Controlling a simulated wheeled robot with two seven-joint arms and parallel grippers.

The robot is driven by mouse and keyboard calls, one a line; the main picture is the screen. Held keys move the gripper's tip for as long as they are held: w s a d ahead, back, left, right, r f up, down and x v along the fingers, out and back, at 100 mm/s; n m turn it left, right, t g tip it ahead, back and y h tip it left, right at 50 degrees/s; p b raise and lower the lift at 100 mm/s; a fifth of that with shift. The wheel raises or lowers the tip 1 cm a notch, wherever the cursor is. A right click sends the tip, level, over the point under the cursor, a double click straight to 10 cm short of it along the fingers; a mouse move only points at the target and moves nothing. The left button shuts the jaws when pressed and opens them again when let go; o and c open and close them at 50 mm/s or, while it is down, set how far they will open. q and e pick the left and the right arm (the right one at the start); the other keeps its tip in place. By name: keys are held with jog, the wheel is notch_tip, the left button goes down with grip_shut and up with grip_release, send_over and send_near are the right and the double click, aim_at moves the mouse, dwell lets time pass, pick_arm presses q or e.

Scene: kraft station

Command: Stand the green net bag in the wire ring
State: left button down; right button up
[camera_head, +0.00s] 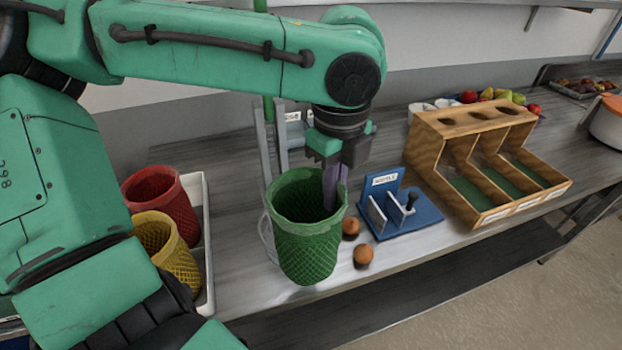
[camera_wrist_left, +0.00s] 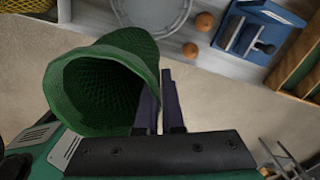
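The green net bag (camera_head: 307,250) is upright and open at the top in the head view. In the left wrist view the bag (camera_wrist_left: 100,90) shows its open mouth. My left gripper (camera_head: 334,190) is closed on the right side of its rim; its two fingers (camera_wrist_left: 161,108) are close together there. The wire ring (camera_wrist_left: 150,14) is on the table in the left wrist view, apart from the bag. In the head view only a thin left part of the ring (camera_head: 264,238) shows behind the bag. My right gripper is not visible.
A white tray (camera_head: 207,245) holds a red net bag (camera_head: 160,203) and a yellow one (camera_head: 167,250) at left. Two brown balls (camera_head: 363,255) lie right of the green bag, near a blue labelled stand (camera_head: 405,217) and a wooden divided box (camera_head: 470,130).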

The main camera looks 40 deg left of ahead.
pick_arm(q)
jog(key=w+a+p, duration=0.2)
jog(key=w+a, duration=0.4)
jog(key=a, duration=0.2)
notch_tip(320, 180, down, 7)
jog(key=shift+w+a+f, duration=0.2)
jog(key=shift+w+a, duration=0.1)
jog(key=shift+w, duration=0.05)
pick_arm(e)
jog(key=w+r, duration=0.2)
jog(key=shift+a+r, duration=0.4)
pick_arm(q)
jog(key=shift+f+p, duration=0.3)
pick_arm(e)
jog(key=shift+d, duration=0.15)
pick_arm(q)
jog(key=c, duration=1.1)
grip_release()
jog(key=shift+o, duration=0.2)
